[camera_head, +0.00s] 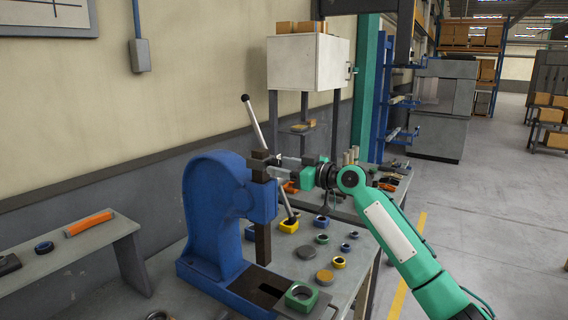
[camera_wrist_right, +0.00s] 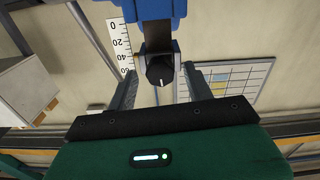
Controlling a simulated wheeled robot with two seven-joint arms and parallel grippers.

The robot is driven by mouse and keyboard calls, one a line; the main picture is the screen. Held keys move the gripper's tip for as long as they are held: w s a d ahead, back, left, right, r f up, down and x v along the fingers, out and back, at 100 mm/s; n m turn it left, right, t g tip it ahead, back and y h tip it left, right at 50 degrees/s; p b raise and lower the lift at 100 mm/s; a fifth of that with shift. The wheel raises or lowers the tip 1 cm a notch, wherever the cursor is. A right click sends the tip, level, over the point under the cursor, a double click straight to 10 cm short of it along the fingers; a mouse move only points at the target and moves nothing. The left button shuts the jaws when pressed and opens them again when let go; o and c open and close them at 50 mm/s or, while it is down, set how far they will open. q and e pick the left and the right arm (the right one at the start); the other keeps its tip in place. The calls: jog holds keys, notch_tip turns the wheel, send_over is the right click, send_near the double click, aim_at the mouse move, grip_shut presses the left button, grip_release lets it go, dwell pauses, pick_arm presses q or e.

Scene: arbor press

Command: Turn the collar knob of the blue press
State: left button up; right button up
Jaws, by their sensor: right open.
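The blue press (camera_head: 212,205) stands on the workbench, with a dark vertical ram (camera_head: 262,240) at its front and a long lever with a black ball end (camera_head: 245,98). The collar knob (camera_wrist_right: 159,72) is black with a white mark and shows below the press's blue part (camera_wrist_right: 152,8) in the right wrist view. My right gripper (camera_wrist_right: 160,80) is open, with one finger on each side of the knob and visible gaps to it. In the head view my right gripper (camera_head: 277,165) is beside the upper ram; I cannot make out the knob there. My left gripper is out of view.
A green square block (camera_head: 301,297) sits at the press base. Several rings and small blocks, including a yellow block (camera_head: 289,226), lie on the bench right of the press. A grey shelf (camera_head: 75,255) with an orange bar is at left. A white scale strip (camera_wrist_right: 119,45) shows beside the press.

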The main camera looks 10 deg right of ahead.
jog(key=shift+c, duration=0.4)
jog(key=c, duration=0.9)
